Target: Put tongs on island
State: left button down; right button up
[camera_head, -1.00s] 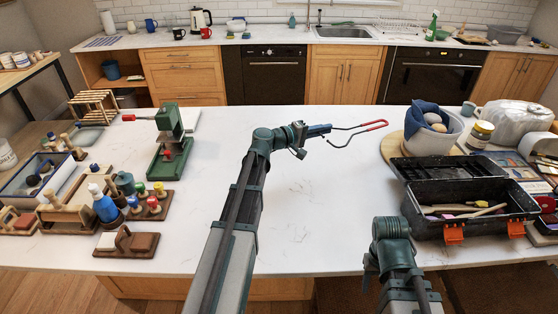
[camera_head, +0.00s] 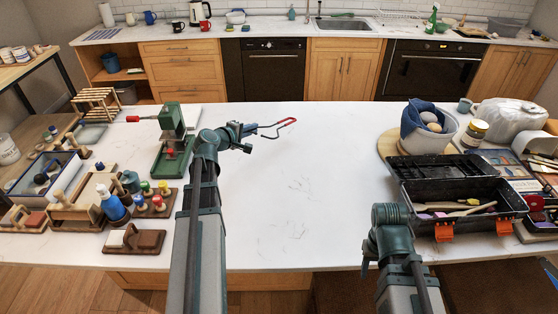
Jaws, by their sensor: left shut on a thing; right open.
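The tongs (camera_head: 285,123), thin dark metal with a red-coated end, extend to the right from my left gripper (camera_head: 247,130). My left gripper is shut on the tongs and holds them over the far middle part of the white island (camera_head: 290,190). Whether the tongs touch the top cannot be told. My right arm (camera_head: 392,235) reaches in at the lower right, near the island's front edge. Its gripper fingers are hardly visible behind the arm.
An open black toolbox (camera_head: 455,200) and a white bowl with a blue cloth (camera_head: 427,125) stand on the right. The island's middle is clear. A back counter (camera_head: 270,32) lies beyond.

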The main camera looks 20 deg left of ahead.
pick_arm(q)
notch_tip(320, 180, down, 10)
jog(key=b, duration=1)
jog(key=c, duration=1.2)
grip_release()
jog(key=shift+o, duration=0.2)
jog(key=shift+s+r, duration=0.1)
jog(key=p+v, duration=0.3)
jog(key=v, duration=0.4)
jog(key=shift+s, duration=0.4)
jog(key=shift+r, duration=0.15)
